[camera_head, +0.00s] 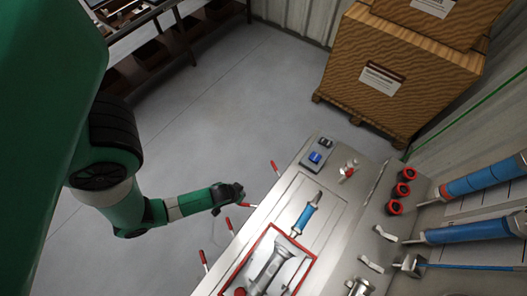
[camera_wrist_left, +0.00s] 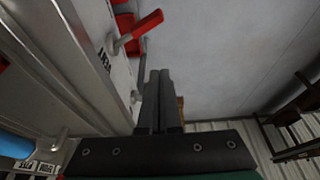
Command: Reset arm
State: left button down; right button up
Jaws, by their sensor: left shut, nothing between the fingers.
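My left gripper (camera_head: 240,191) is at the end of the green arm in the head view, just left of the grey workbench (camera_head: 335,215) and its red-tipped levers. In the left wrist view my left gripper (camera_wrist_left: 159,74) shows two dark fingers side by side and closed, with nothing between them. They are beside the bench's side panel, with a red lever (camera_wrist_left: 142,28) up and to the left of them. My right gripper is in neither view.
Red-tipped levers (camera_head: 248,205) stick out along the bench's left side. A blue-handled tool (camera_head: 304,218) and a red-edged tray (camera_head: 264,238) lie on top. A wooden crate (camera_head: 395,85) stands behind. The grey floor (camera_head: 225,110) is clear; a rack (camera_head: 150,55) stands at upper left.

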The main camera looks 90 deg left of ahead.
pick_arm(q)
jog(key=shift+r, duration=0.2)
dwell(0.5)
jog(key=w+a+r+m+t+p, duration=0.1)
jog(key=w+r+t+p, duration=0.15)
jog(key=w+r, duration=0.9)
jog(key=w+a+r+t+p, duration=0.15)
jog(key=w+r+t, duration=0.25)
jog(key=w+r, duration=0.75)
jog(key=w+d+r+m+t+p, duration=0.1)
jog(key=w+d+r+t, duration=0.15)
jog(key=w+r, duration=0.75)
jog(key=w+d+r+m+t+p, duration=0.1)
jog(key=w+r+t, duration=0.45)
jog(key=r, duration=0.75)
jog(key=w+d+r+m+t+h+p, duration=0.1)
jog(key=d+r+t, duration=0.15)
jog(key=r, duration=1.15)
jog(key=w+d+r+m+t+p, duration=0.15)
jog(key=d+r, duration=0.25)
jog(key=r, duration=1)
jog(key=s+d+r+m+t+h, duration=0.2)
jog(key=s+r+t, duration=0.1)
jog(key=s+r, duration=0.4)
jog(key=s+d+r+m+t+h, duration=0.1)
jog(key=s+r, duration=0.5)
jog(key=r, duration=0.6)
jog(key=shift+s+d+r+m+t+h, duration=0.15)
jog(key=shift+s+d+m+t+h, duration=0.3)
jog(key=shift+m+t, duration=0.8)
